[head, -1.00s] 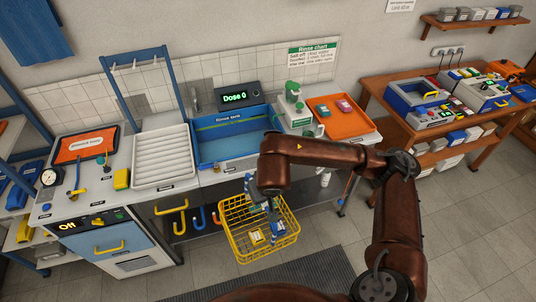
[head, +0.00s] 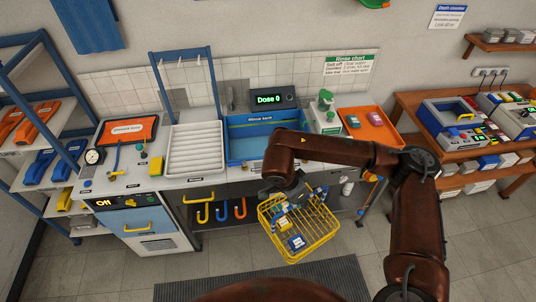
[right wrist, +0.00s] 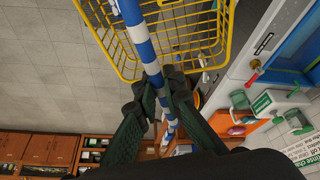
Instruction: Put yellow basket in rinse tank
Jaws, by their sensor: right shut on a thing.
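The yellow wire basket (head: 326,236) hangs in front of the counter, tilted, with small blue, white and yellow parts inside. My right gripper (right wrist: 155,90) is shut on its blue-and-white striped handle (right wrist: 143,50), and the basket's yellow wires (right wrist: 192,38) show beyond it. The basket is apart from the tank, below the counter top. My left gripper is not in view.
A white ribbed tray (head: 195,150) lies left of the tank below a blue rack (head: 158,85). Right of the tank are a green-topped device (head: 325,115) and an orange tray (head: 368,127). Colored hooks (head: 221,212) hang under the counter front. A dark mat (head: 330,275) lies on the floor.

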